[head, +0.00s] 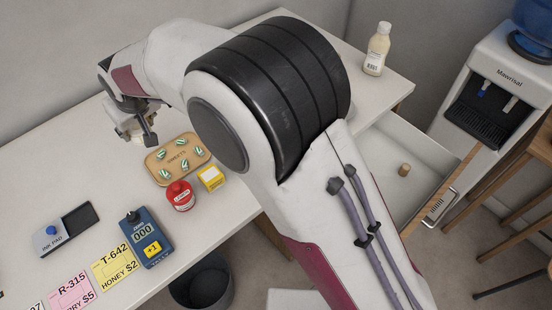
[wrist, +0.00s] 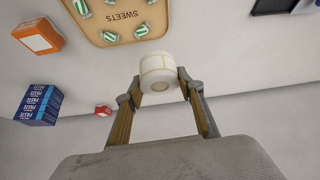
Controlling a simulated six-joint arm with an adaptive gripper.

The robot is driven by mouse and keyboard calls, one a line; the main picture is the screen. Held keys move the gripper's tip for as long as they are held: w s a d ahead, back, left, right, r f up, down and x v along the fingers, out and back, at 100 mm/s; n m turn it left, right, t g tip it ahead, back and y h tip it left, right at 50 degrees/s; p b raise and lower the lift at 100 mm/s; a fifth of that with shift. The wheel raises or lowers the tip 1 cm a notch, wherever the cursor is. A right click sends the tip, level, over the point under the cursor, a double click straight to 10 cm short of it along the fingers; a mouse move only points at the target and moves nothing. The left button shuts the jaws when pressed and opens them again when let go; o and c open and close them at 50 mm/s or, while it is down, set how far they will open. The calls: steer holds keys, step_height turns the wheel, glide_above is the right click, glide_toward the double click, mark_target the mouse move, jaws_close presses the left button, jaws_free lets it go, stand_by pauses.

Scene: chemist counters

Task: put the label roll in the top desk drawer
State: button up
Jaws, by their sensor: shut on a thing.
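The label roll (wrist: 158,66) is a white roll with a tan core, held between the two fingertips of my gripper (wrist: 162,84) in the wrist view. My gripper is shut on it. In the head view my gripper (head: 138,130) is over the desk at the left, just beyond the sweets tray; the roll is hard to make out there. The top desk drawer (head: 432,160) stands open at the right, with a wooden front and a metal handle (head: 438,206). A small brown cylinder (head: 404,170) is inside it. My arm hides part of the drawer.
The sweets tray (head: 160,178), a red tin (head: 180,196), a yellow box (head: 211,178), a blue device (head: 145,238) and an ink pad (head: 68,230) are on the desk. A bottle (head: 377,48) stands at the far right corner. A water dispenser (head: 500,85) is beyond the drawer.

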steer(key=w+d+f+m+t+h, duration=0.1)
steer(key=w+d, duration=0.3)
steer(key=d, duration=0.4)
steer(key=w+d+m, duration=0.2)
steer(key=w+d, duration=0.2)
steer(key=d, duration=0.4)
steer(key=d+f+m, duration=0.1)
steer(key=d, duration=0.8)
steer(key=d+m+h, duration=0.1)
steer(key=d+m, duration=0.1)
steer(key=d, duration=0.6)
steer(key=d+f+m+t+h, duration=0.1)
steer(key=d, duration=0.8)
steer(key=shift+d+f+m, duration=0.3)
steer(key=shift+f, duration=0.05)
steer(key=s+d+f+m+h, duration=0.25)
steer(key=s+d, duration=0.25)
steer(key=d, duration=0.6)
steer(key=d+f+m+h, duration=0.1)
steer(key=d+f+m, duration=0.3)
steer(key=f, duration=0.8)
steer(key=s+d+f+m+g+h, duration=0.1)
steer(key=d+f+m+g+h, duration=0.1)
steer(key=d+f+m, duration=0.3)
steer(key=shift+d+f+m+h, duration=0.2)
steer(key=shift+d+m+h, duration=0.35)
steer(key=shift+d+m, duration=0.95)
